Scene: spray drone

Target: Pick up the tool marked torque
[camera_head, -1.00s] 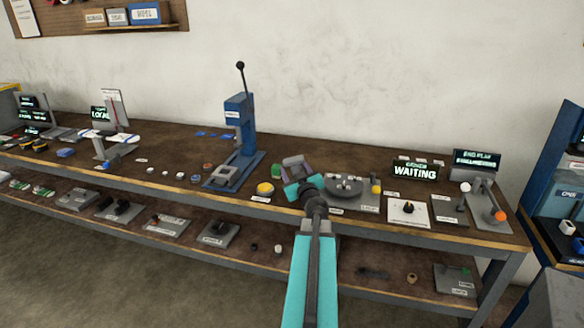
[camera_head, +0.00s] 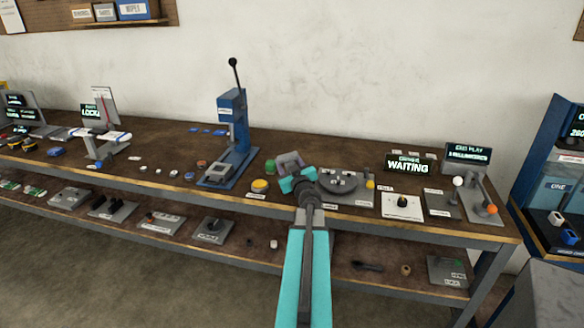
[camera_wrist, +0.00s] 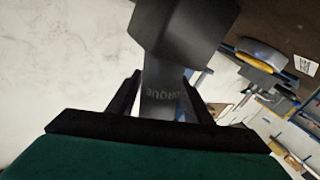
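The tool marked torque (camera_wrist: 160,98) fills the upper middle of the wrist view. It is dark grey, with a narrow handle lettered "TORQUE" and a broad, blocky head above it. My gripper (camera_wrist: 161,82) has one dark finger on each side of the handle, and both tips appear to touch it. In the head view my teal gripper (camera_head: 297,184) is over the bench, right of the blue press. A grey piece shows just behind it and may be this tool. My arm hides the bench front there. I cannot tell whether the tool touches anything below.
The blue lever press (camera_head: 232,125) stands left of my gripper. A yellow button (camera_head: 260,185) and a green piece (camera_head: 270,166) are close by on the left. A round grey turntable (camera_head: 338,187) is close on the right. The "WAITING" display (camera_head: 408,164) stands farther right.

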